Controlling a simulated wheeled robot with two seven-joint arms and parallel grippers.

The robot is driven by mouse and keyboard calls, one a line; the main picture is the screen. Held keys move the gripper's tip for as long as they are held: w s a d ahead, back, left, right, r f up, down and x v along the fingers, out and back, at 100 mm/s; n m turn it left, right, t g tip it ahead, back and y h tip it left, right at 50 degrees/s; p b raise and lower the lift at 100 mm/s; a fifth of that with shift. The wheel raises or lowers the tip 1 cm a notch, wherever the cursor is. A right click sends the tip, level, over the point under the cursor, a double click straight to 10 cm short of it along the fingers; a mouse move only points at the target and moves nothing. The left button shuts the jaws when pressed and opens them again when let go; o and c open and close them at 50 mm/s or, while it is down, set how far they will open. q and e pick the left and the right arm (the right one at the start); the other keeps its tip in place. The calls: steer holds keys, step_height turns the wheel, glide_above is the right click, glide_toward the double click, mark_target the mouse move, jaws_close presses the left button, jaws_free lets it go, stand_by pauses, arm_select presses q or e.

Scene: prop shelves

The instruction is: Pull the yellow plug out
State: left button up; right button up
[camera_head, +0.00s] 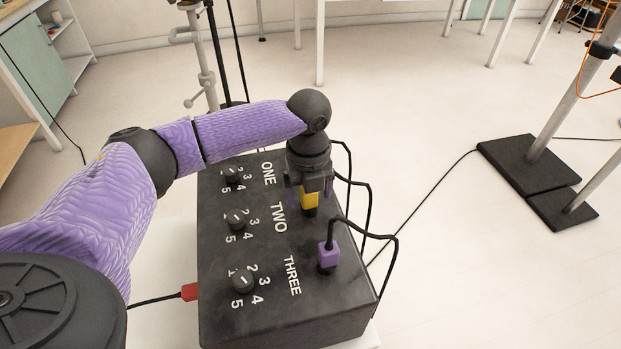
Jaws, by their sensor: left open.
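A black box (225,320) with white lettering ONE, TWO and THREE stands in front of me. The yellow plug (310,199) stands upright near the box's right side, beside the label TWO. My left gripper (309,190) points down right over the yellow plug, with its open fingers around or just in front of it; whether they touch it I cannot tell. The gripper body hides the plug's top. A purple plug (328,255) with a black cable sits nearer, beside THREE. My right gripper is not in view.
Several numbered knobs (242,281) line the box's left side. Black cables (385,238) loop off its right edge. A red connector (190,292) is at its left side. A stand with a black base (525,165) is at the right. The floor between is mostly clear.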

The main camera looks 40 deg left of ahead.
arm_select(q)
jaws_close()
stand_by(0.7)
